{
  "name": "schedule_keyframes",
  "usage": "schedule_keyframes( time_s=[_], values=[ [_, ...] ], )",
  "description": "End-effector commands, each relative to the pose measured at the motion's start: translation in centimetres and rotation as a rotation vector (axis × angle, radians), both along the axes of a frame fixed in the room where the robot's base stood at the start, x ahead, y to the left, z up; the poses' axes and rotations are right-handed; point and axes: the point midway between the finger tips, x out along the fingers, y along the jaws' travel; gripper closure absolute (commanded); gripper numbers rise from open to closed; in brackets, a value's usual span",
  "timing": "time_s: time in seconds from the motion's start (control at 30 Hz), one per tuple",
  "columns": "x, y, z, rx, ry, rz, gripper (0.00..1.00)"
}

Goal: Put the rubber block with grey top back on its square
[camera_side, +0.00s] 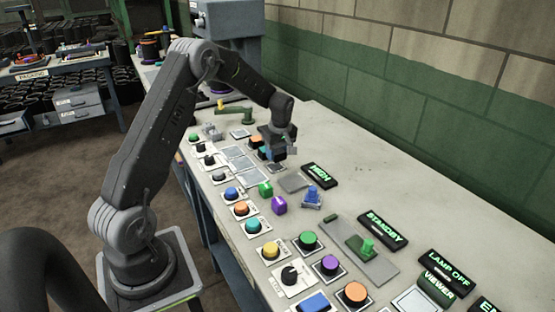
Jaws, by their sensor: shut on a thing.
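My gripper (275,153) is over the far middle of the bench, pointing down. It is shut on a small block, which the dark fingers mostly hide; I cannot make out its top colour. I cannot tell which square belongs to the grey-topped block.
Coloured knobs and buttons, such as a blue one (231,193), line the front edge. The bench by the wall (350,150) is clear.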

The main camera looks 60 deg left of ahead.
Motion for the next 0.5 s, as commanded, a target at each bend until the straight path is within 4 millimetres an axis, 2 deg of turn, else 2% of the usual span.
schedule_keyframes(
  time_s=[0.17,0.5],
  values=[
    [-0.1,0.0,-2.7,-0.003,0.004,0.001,0.74],
    [-0.1,0.0,-3.0,-0.001,0.002,0.0,0.74]
  ],
)
